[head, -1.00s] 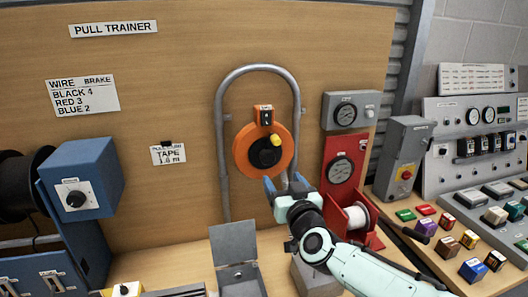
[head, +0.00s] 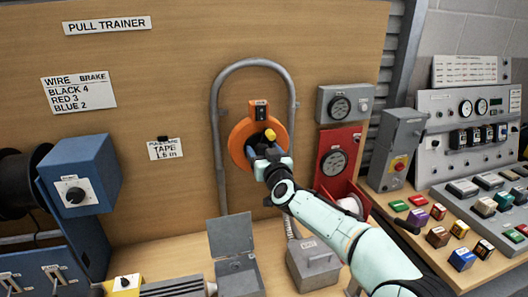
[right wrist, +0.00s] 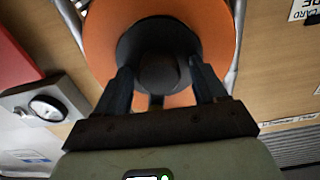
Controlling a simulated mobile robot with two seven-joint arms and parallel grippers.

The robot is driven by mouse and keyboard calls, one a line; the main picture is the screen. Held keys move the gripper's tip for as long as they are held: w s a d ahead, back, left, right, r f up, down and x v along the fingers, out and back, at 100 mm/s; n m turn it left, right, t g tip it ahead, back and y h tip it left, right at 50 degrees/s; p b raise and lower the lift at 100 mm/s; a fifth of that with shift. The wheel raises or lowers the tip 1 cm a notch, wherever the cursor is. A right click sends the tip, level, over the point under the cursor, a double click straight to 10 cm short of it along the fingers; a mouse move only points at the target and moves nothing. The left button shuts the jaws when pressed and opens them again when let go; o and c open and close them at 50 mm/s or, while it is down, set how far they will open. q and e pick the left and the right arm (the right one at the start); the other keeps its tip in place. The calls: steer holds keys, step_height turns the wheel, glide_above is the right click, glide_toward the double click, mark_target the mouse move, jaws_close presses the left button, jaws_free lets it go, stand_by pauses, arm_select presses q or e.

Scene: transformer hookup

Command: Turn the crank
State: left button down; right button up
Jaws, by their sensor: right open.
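The crank is an orange disc (head: 239,135) with a black hub and a yellow knob (head: 269,134), mounted inside a grey pipe hoop on the wooden board. My right gripper (head: 262,151) is at the disc's front and hides its lower middle in the head view. In the right wrist view the orange disc (right wrist: 103,40) and dark hub (right wrist: 158,32) fill the top. My right gripper (right wrist: 160,72) is open there, its two fingers on either side of a dark round knob (right wrist: 158,73). I cannot tell whether they touch it. My left gripper is not in view.
The grey pipe hoop (head: 214,110) surrounds the disc. A red gauge unit (head: 336,158) stands close to the right. An open grey box (head: 232,255) and another grey box (head: 313,262) sit on the bench below. A blue unit (head: 80,175) is far left.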

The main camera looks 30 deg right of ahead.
jaws_close()
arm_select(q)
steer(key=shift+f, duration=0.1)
arm_select(e)
steer(key=shift+s+r+m, duration=0.1)
steer(key=shift+r+m, duration=0.05)
steer(key=shift+m, duration=0.25)
